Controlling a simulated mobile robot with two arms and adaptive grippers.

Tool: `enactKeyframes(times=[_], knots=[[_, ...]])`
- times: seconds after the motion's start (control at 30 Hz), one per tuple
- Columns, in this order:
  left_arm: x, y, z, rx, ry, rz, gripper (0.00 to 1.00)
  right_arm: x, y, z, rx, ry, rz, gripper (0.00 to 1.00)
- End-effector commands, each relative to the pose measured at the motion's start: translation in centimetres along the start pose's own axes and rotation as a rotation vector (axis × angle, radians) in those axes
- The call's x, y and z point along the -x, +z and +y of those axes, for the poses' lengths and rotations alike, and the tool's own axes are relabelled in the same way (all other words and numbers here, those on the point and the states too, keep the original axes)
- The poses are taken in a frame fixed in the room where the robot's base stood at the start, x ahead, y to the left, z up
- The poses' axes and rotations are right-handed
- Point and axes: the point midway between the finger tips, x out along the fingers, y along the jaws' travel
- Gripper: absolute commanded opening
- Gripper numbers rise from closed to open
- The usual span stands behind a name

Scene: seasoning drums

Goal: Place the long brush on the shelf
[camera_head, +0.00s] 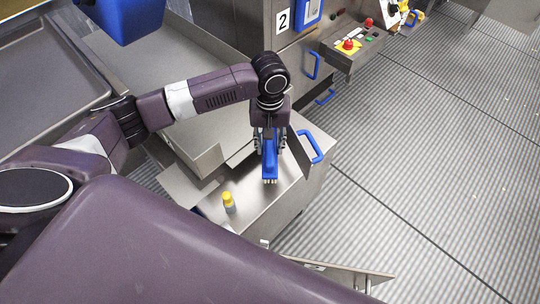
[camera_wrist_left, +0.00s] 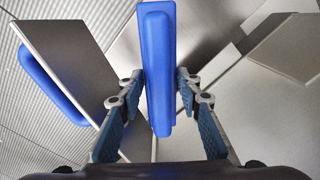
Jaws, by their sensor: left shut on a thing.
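The long blue brush (camera_head: 269,165) is in my left gripper (camera_head: 269,143), with its light bristles pointing down in the head view. The gripper is shut on it, one finger on each side. In the left wrist view the blue brush (camera_wrist_left: 157,60) stretches away between the two fingers (camera_wrist_left: 158,100). It is over a steel surface (camera_head: 262,208), which may be the shelf; I cannot tell whether the brush touches it. My right gripper is not in view.
A small yellow-capped bottle (camera_head: 228,202) stands on the steel surface near the brush. A blue handle (camera_head: 310,147) is right of the gripper. A control box with a red button (camera_head: 348,45) is at the back. The ribbed floor (camera_head: 430,170) on the right is clear.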

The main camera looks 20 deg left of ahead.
Motion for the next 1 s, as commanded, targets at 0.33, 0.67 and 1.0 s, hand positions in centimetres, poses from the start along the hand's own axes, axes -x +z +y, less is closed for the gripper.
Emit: enactKeyframes(times=[0.33,0.67,1.0], knots=[[-4.1,0.0,0.0,0.002,-0.002,-0.002,0.07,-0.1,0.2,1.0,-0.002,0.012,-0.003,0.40],[-5.7,0.0,0.0,0.000,0.000,0.001,0.07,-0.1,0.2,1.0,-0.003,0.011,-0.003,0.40],[-5.9,0.0,0.0,0.000,0.001,0.000,0.46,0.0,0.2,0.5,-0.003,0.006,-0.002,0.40]])
